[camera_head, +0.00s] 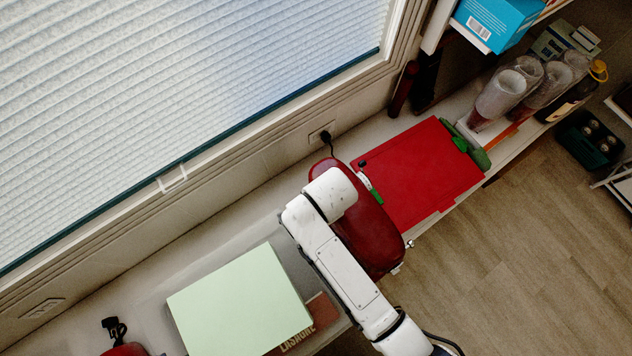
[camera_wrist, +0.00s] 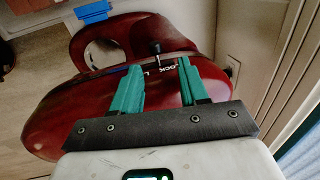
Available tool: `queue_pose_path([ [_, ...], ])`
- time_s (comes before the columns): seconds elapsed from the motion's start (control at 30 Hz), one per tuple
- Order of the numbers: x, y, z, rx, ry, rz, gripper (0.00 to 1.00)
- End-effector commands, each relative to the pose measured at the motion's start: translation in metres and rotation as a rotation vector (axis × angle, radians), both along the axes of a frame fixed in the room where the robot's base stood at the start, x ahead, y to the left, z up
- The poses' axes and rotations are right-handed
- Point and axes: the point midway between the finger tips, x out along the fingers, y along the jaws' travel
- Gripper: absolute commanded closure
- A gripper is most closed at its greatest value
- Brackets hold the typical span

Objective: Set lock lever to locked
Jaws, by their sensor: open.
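The red stand mixer (camera_head: 372,232) sits on the counter, partly covered by my white arm in the head view. In the wrist view its glossy red body (camera_wrist: 52,118) fills the area in front of my gripper. The lock lever (camera_wrist: 155,49) is a small black knob on a stem at the mixer's side, beside white "LOCK" lettering. My gripper (camera_wrist: 158,68) has its two green fingers apart and empty, pointing toward the lever. The lever shows in the gap just beyond the fingertips; I cannot tell whether they touch it. The lever is not visible in the head view.
A red board-like item (camera_head: 420,172) lies right of the mixer. A pale green box (camera_head: 238,303) lies to its left. Several clear cups (camera_head: 500,93) stand farther right. The window (camera_head: 190,90) and wall run behind the counter. Open floor (camera_head: 500,265) lies in front.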

Motion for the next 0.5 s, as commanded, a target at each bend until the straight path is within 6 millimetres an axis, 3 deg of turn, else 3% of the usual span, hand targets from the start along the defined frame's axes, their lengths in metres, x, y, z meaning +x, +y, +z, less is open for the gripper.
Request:
queue_pose_path([
  [0.03,-0.001,-0.001,0.014,0.002,-0.002,-0.001,0.56],
  [0.2,-0.006,-0.004,0.043,0.002,-0.002,0.000,0.56],
  [0.5,-0.010,-0.007,0.065,0.001,-0.002,0.000,0.56],
])
